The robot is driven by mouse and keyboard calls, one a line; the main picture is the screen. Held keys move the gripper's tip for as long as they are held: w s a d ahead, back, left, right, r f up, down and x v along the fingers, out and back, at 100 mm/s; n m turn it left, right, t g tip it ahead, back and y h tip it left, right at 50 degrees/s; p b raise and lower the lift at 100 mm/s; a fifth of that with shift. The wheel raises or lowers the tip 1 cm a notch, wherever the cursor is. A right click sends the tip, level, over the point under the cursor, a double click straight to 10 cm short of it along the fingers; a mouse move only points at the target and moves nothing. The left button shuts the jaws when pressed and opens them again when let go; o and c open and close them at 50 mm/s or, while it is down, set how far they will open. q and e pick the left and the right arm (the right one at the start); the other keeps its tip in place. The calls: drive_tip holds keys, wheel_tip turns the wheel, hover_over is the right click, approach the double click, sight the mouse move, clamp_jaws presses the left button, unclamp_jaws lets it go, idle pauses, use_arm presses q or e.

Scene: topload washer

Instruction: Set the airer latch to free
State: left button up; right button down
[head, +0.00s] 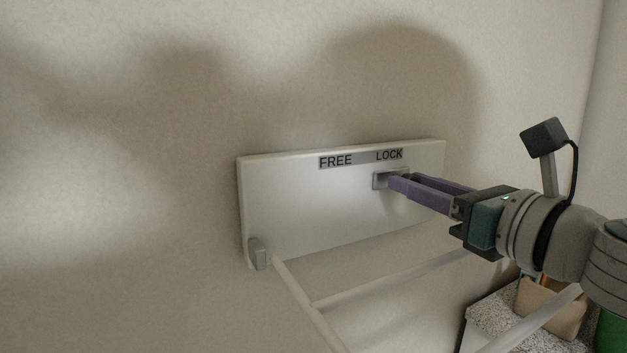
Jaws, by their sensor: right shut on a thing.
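The airer's white back plate (310,200) is fixed to the wall, with a label strip (361,158) reading FREE at the left and LOCK at the right. The grey latch (380,181) sits under the word LOCK. My right gripper (398,183) comes in from the right, its purple fingertips at the latch and shut on it. The fingers hide the right part of the latch. My left gripper is not in view.
White airer rails (300,290) reach out below the plate. A grey bracket (258,254) is at its lower left corner. At the lower right, a speckled surface (492,318) holds a tan container (548,308) and a green item (610,332). The wall left of the plate is clear.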

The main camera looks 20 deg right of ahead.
use_arm(q)
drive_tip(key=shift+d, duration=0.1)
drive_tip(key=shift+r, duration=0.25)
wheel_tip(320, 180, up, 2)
drive_tip(key=p, duration=0.3)
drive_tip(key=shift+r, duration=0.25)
use_arm(e)
drive_tip(key=a, duration=0.9)
drive_tip(key=shift+s, duration=0.35)
drive_tip(key=shift+a, duration=0.2)
drive_tip(key=c, duration=0.7)
unclamp_jaws()
drive_tip(key=shift+a, duration=0.1)
drive_tip(key=shift+o, duration=0.3)
